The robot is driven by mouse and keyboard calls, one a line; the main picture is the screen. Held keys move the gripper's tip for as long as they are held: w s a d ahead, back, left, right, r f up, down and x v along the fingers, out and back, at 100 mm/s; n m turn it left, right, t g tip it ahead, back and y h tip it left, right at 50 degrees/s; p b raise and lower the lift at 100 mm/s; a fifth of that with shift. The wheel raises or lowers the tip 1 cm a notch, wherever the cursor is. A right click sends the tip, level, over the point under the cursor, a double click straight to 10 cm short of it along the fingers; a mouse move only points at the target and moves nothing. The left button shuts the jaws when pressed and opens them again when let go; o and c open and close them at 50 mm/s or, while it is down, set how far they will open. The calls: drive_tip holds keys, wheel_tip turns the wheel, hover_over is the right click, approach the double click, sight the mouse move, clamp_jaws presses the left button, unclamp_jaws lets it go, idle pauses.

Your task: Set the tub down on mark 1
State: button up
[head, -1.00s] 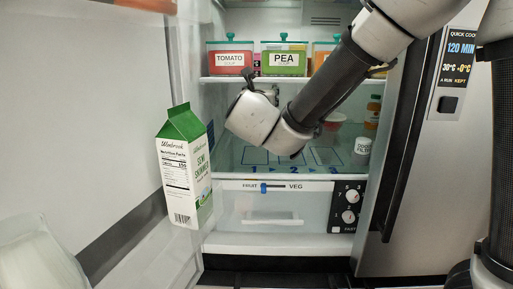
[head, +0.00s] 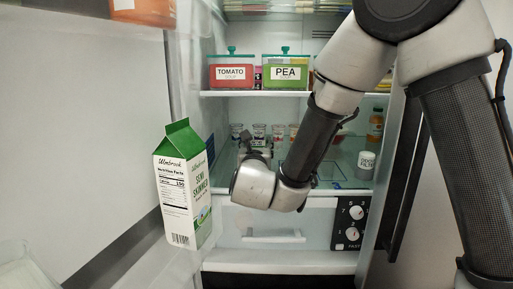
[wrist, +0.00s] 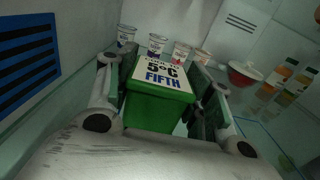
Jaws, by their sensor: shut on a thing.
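A green tub (wrist: 160,108) with a pale top reading "5°C FIFTH" is between the fingers of my gripper (wrist: 157,92) in the wrist view. The fingers are shut on its two sides. In the head view my gripper (head: 250,145) is inside the fridge above the lower shelf (head: 345,172), at its left, mostly behind my wrist. The tub cannot be made out there. Blue mark outlines (head: 328,178) show on the right part of that shelf; mark 1 is hidden behind my arm. I cannot tell whether the tub touches the shelf.
Several small cups (wrist: 158,44) stand beyond the tub. A red bowl (wrist: 243,73) and bottles (wrist: 291,80) stand to the right. A vented wall (wrist: 28,48) is close at left. A milk carton (head: 182,190) sits by the open door. Soup boxes (head: 285,72) fill the shelf above.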

drive_tip(key=o, duration=1.3)
drive_tip(key=shift+o, duration=0.2)
drive_tip(key=shift+s+r, duration=0.1)
drive_tip(key=shift+s, duration=0.05)
drive_tip(key=s, duration=0.6)
drive_tip(key=shift+s+a, duration=0.2)
drive_tip(key=shift+s, duration=0.4)
drive_tip(key=shift+d, duration=0.1)
